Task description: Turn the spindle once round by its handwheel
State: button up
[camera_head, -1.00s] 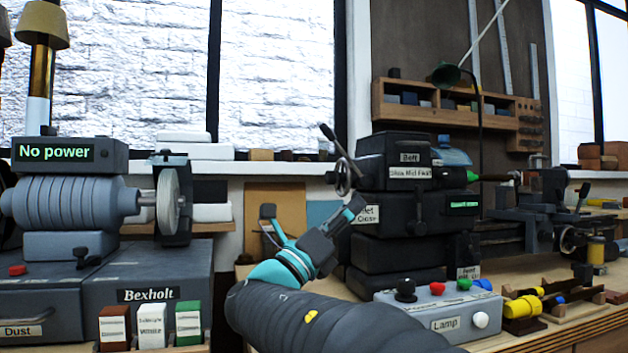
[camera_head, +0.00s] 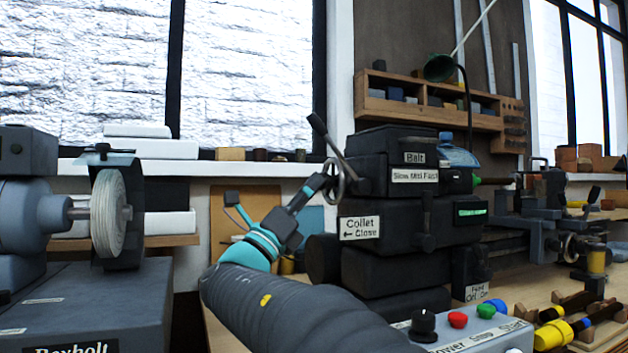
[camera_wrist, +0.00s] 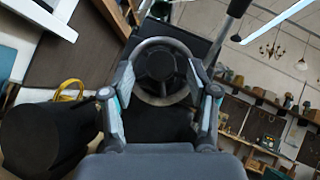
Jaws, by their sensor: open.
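The spindle's handwheel (camera_head: 336,181) is a grey ring on the left end of the black lathe headstock (camera_head: 395,165). In the wrist view the handwheel (camera_wrist: 160,66) faces me, with a dark hub inside its rim. My gripper (camera_head: 322,183) is at the wheel's left side in the head view. In the wrist view my gripper (camera_wrist: 160,78) is open, with one finger on each side of the rim. The fingertips are very close to the rim; I cannot tell whether they touch it. The spindle itself is hidden inside the headstock.
A dark lever (camera_head: 326,135) slants up beside the handwheel; it also shows in the wrist view (camera_wrist: 236,12). A "Collet Close" label (camera_head: 360,228) is below. A control box (camera_head: 470,330) is at the front, and a grey buffing machine (camera_head: 70,225) stands at left.

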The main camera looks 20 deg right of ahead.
jog(key=shift+x, duration=1.45)
jog(key=shift+c, duration=0.2)
grip_shut()
jog(key=shift+f+m+g+h, duration=0.1)
jog(key=shift+m+g+h, duration=0.5)
jog(key=shift+m+g, duration=0.55)
jog(key=shift+m+g+b, duration=0.25)
jog(key=shift+m+b, duration=0.1)
jog(key=shift+m, duration=0.3)
jog(key=shift+m+g+h, duration=0.45)
jog(key=shift+m+g, duration=1.15)
jog(key=shift+m, duration=0.05)
jog(key=shift+m+g+h, duration=0.45)
jog(key=shift+m+g, duration=1.15)
jog(key=shift+m, duration=0.05)
jog(key=shift+m+g+y+p, duration=0.4)
jog(key=shift+m+g+y, duration=0.3)
jog(key=shift+m+g, duration=3.35)
jog(key=shift+m+g+y+p, duration=0.5)
jog(key=shift+m+g, duration=0.65)
jog(key=shift+m, duration=0.6)
